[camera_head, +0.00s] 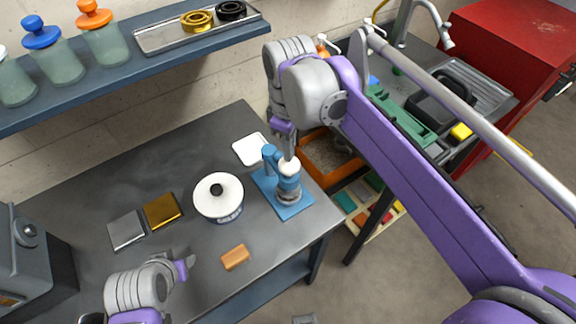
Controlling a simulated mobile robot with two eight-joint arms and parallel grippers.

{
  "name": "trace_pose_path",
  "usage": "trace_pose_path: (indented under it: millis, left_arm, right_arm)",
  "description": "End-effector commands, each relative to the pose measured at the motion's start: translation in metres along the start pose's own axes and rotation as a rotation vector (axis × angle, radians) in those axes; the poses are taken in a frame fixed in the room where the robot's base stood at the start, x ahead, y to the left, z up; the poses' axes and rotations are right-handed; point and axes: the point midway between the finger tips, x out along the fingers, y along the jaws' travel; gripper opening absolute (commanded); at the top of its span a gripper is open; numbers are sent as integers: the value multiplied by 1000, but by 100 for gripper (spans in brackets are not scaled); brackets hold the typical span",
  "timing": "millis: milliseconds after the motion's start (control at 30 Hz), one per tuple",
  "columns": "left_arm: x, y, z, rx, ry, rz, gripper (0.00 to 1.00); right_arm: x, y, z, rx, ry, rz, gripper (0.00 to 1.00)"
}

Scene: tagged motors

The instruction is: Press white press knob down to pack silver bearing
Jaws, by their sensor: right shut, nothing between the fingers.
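A blue press (268,178) stands on the right end of the dark workbench. Its white press knob (289,168) sits on top of a blue ram. A silver ring, which looks like the bearing (289,197), shows low under the ram; its exact seating is hard to see. My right gripper (289,155) is shut and empty, pointing down right at the knob from above. I cannot tell whether it touches the knob. My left gripper (191,262) is low over the front of the bench, away from the press; its fingers are too small to judge.
A white lidded pot (218,195), an orange block (235,257), a gold box (162,211), a silver box (126,231) and a white plate (250,149) lie around the bench. A grey machine (35,255) stands left. An orange crate (327,158) is beyond the bench's right edge.

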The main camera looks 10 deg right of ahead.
Motion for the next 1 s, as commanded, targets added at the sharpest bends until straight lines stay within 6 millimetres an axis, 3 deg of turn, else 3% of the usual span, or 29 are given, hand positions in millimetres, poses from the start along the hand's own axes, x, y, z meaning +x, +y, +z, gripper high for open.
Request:
trace_pose_path:
  millis: [600,1000]
  left_arm:
    - [15,0,14,0,-11,0,50]
    - [9,0,8,0,-7,0,50]
  right_arm:
    - [30,0,0,0,0,0,0]
    - [21,0,0,0,0,0,0]
